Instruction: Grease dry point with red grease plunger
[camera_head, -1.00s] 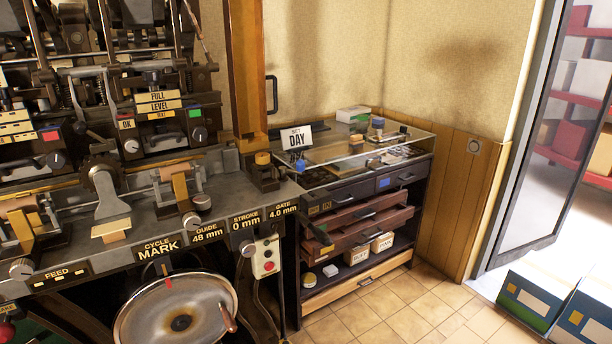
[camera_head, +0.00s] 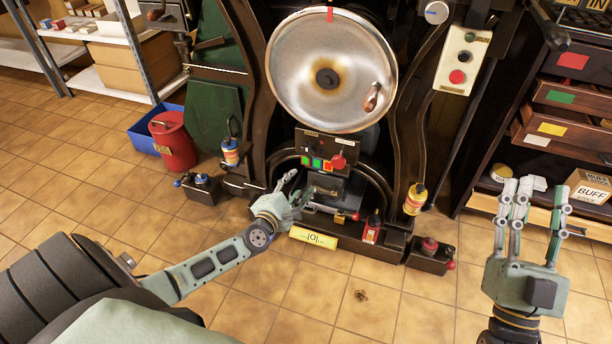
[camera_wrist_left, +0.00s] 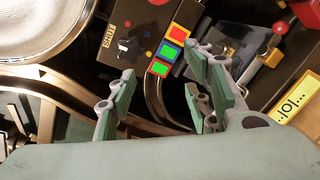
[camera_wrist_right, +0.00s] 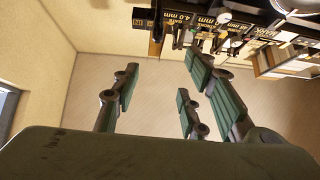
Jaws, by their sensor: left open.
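My left gripper (camera_head: 290,203) is open and empty at the base of the press, beside a dark metal block (camera_head: 325,190). Its fingers (camera_wrist_left: 160,105) reach toward the block, below a control box (camera_head: 322,158) with green, red and orange squares. A small red container (camera_head: 371,230) stands at the base, right of the left gripper, and may be the red grease plunger. A dark box with a red knob (camera_head: 430,254) sits further right. I cannot tell which point is dry. My right gripper (camera_head: 528,195) is open and empty at the right.
The steel handwheel (camera_head: 331,70) is above the base. A red can (camera_head: 172,140) and a dark box with a blue knob (camera_head: 200,187) stand left. Drawers (camera_head: 570,95) are right. The front floor is mostly clear.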

